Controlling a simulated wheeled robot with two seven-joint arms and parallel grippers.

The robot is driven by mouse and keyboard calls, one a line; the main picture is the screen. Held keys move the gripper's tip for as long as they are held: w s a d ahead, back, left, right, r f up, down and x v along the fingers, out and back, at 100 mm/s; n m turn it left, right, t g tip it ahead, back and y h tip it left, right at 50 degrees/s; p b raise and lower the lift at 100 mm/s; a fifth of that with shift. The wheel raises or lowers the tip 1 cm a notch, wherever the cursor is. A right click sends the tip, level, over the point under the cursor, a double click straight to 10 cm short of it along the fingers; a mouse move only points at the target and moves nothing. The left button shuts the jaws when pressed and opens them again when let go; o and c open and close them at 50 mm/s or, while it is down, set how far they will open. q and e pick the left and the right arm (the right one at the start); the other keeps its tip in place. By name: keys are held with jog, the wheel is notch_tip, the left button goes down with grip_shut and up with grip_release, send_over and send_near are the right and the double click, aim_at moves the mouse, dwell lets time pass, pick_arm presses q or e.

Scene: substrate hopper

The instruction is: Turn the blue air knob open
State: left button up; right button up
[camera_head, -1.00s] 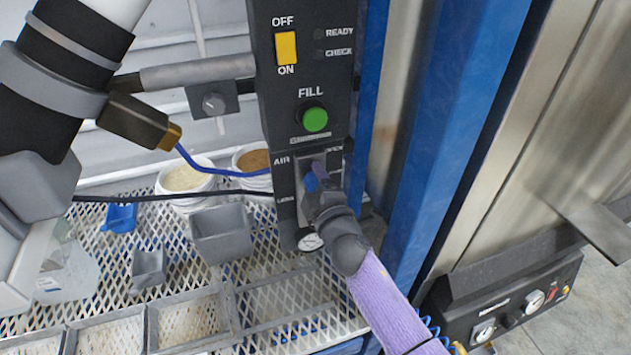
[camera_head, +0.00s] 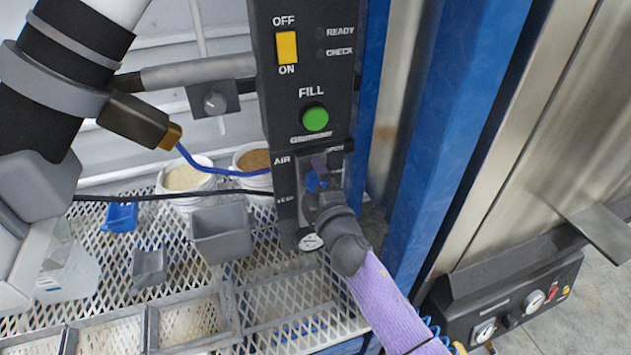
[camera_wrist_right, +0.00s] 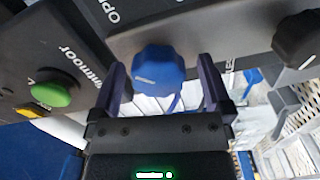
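The blue air knob (camera_head: 316,184) sits on the dark control panel beside the AIR label, partly hidden by my right gripper in the head view. In the right wrist view the knob (camera_wrist_right: 158,70) shows as a ribbed blue cap with a small white mark, between the two dark purple fingers. My right gripper (camera_wrist_right: 160,75) is open around the knob, with a visible gap on each side. In the head view my right gripper (camera_head: 319,176) reaches the knob from below, on the purple arm.
Above the knob are a green FILL button (camera_head: 315,119) and a yellow switch (camera_head: 286,47). A black knob (camera_wrist_right: 300,38) is near the fingers. A blue post (camera_head: 455,120) stands to the right; a mesh shelf (camera_head: 180,255) with bins is left.

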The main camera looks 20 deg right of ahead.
pick_arm(q)
jog(key=shift+w, duration=0.2)
pick_arm(e)
jog(key=shift+m, duration=0.5)
jog(key=shift+r+m, duration=0.1)
jog(key=shift+m, duration=1)
jog(key=m, duration=0.6)
jog(key=shift+d, duration=0.1)
jog(key=m, duration=0.8)
jog(key=shift+d+b, duration=0.15)
jog(key=shift+b, duration=0.25)
jog(key=s+m+p, duration=0.1)
jog(key=s+p, duration=0.3)
jog(key=s, duration=0.6)
pick_arm(q)
notch_tip(320, 180, up, 8)
jog(key=p, duration=0.5)
jog(key=shift+w+r, duration=0.25)
jog(key=shift+w, duration=0.2)
pick_arm(e)
jog(key=s+f+n+g, duration=0.1)
jog(key=s+f+g, duration=0.3)
jog(key=s+f, duration=0.3)
jog(key=s+f+n+g, duration=0.1)
jog(key=s+f+g, duration=0.4)
jog(key=f, duration=0.6)
jog(key=shift+s+d+f, duration=0.2)
jog(key=shift+s+f, duration=0.1)
jog(key=shift+s, duration=0.75)
